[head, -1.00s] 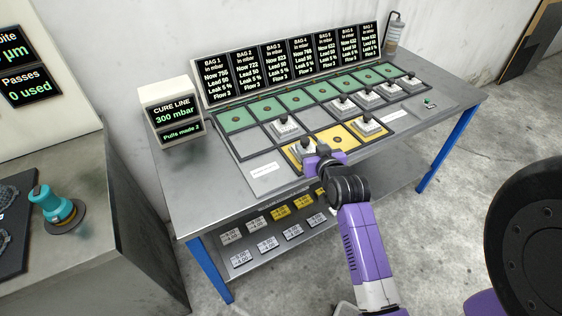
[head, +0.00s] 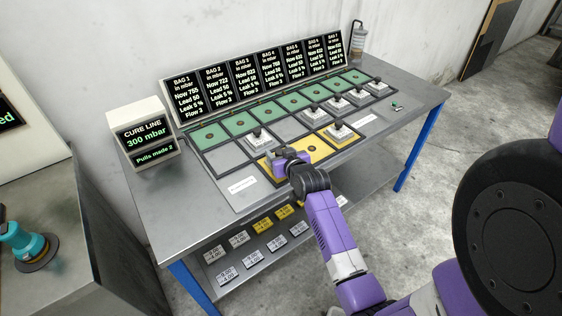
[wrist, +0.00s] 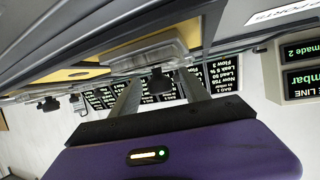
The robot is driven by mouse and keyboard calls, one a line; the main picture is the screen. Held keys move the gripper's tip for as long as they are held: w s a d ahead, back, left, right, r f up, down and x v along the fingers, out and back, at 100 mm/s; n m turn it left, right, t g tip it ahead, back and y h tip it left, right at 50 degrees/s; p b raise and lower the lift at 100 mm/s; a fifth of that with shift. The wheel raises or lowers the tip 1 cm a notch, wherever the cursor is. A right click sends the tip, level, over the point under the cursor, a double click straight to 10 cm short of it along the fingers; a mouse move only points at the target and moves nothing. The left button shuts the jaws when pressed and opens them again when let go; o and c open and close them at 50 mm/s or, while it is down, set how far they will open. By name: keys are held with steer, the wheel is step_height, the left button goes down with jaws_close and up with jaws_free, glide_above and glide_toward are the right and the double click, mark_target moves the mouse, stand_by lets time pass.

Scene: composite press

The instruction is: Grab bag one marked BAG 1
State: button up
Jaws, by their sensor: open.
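The BAG 1 panel (head: 184,92) is the leftmost of the black readouts at the back of the table and reads "Now 755". No BAG 1 mark can be read on any of the clear blocks with black knobs. My gripper (head: 284,156) is over the front yellow cell (head: 268,168) and largely hides the block there. In the wrist view, which is upside down, my gripper (wrist: 158,86) is open. Its two fingers stand either side of the black knob (wrist: 158,80) of a clear block (wrist: 150,54). I cannot tell whether they touch it.
More knobbed blocks sit on the board, one on a grey cell (head: 259,139) and one on a yellow cell (head: 341,132). Green cells (head: 208,136) line the back. A cure line box (head: 147,135) stands at left. Labelled plates (head: 263,225) lie on the shelf below.

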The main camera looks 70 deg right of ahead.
jaws_close()
steer(key=shift+r, duration=0.1)
